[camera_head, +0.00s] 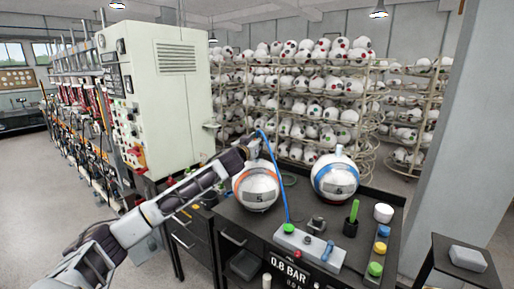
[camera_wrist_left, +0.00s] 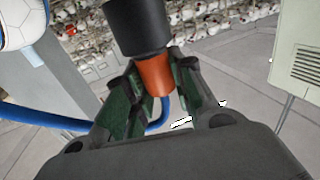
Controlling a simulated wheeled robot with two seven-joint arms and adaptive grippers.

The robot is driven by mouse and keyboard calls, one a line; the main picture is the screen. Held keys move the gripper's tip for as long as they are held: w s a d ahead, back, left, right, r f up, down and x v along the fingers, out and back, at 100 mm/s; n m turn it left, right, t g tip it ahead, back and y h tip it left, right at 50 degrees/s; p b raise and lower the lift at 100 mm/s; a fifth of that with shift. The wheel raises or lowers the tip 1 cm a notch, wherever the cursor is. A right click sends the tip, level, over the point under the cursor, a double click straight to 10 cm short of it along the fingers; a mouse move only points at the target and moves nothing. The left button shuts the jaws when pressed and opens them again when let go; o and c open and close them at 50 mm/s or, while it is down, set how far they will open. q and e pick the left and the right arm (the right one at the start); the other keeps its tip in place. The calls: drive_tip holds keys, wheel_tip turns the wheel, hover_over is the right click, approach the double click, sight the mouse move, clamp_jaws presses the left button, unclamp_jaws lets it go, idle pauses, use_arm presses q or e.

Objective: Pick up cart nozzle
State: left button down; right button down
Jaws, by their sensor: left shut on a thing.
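The cart nozzle (camera_wrist_left: 156,74), with an orange collar and a wide black body, sits between the green-padded fingers of my left gripper (camera_wrist_left: 158,82) in the left wrist view. The gripper is shut on it. A blue hose (camera_wrist_left: 60,122) runs from the nozzle's orange end. In the head view my left gripper (camera_head: 249,148) is raised above the orange-and-white ball (camera_head: 256,188), and the blue hose (camera_head: 277,180) drops from it to the grey box (camera_head: 309,248) on the dark cart (camera_head: 233,214). The nozzle is too small to make out there. My right gripper is out of view.
A blue-and-white ball (camera_head: 336,179) stands at the back of the cart. A black cup with a green tool (camera_head: 351,220) and several coloured caps are at its right. A pale machine cabinet (camera_head: 160,90) rises at the left. Ball racks (camera_head: 300,109) fill the back.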

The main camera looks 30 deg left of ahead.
use_arm(q)
drive_tip(key=shift+r, duration=0.1)
drive_tip(key=shift+r+b, duration=0.3)
drive_tip(key=shift+r, duration=4.6)
